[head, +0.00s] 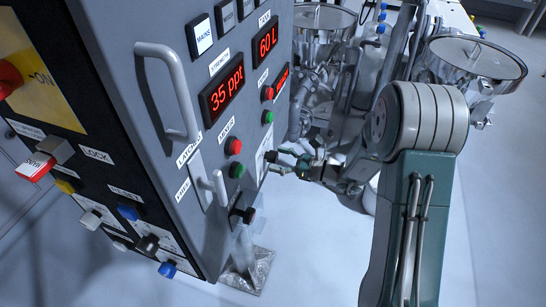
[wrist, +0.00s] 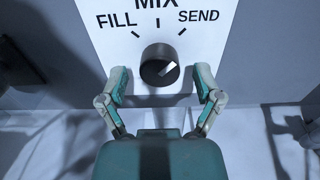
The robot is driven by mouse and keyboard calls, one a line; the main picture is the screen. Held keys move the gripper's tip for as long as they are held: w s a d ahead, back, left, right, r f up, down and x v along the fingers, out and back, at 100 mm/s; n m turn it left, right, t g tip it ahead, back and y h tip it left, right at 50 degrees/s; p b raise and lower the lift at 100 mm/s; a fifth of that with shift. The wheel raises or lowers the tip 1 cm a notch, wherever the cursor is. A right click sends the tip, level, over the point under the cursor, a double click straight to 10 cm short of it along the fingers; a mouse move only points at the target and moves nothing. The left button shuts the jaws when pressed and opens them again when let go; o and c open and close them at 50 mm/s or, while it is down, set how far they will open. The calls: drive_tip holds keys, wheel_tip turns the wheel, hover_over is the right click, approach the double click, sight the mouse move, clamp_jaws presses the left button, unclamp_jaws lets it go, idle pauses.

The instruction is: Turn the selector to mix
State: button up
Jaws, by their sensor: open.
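The selector (wrist: 160,65) is a round black knob with a white pointer mark, on a white plate (wrist: 105,42) lettered FILL, MIX and SEND. Its pointer is turned up and to the right, toward the SEND side, away from the MIX mark at the top. My gripper (wrist: 160,76) is open, with one finger at each side of the knob and a visible gap on both sides.
The grey cabinet (head: 205,180) carries a red button (head: 233,146), a green button (head: 237,170), a large handle (head: 178,85) and a small latch handle (head: 219,187) left of my gripper. Steel vessels (head: 475,58) stand behind my arm. Floor at lower right is clear.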

drive_tip(key=shift+w+a, duration=0.25)
drive_tip(key=shift+a, duration=0.4)
drive_tip(key=c, duration=1.1)
drive_tip(key=shift+c, duration=0.2)
drive_tip(key=shift+d+n, duration=0.1)
drive_tip(key=shift+n, duration=0.2)
drive_tip(key=n, duration=0.3)
drive_tip(key=shift+w+n, duration=0.1)
drive_tip(key=shift+n, duration=2.4)
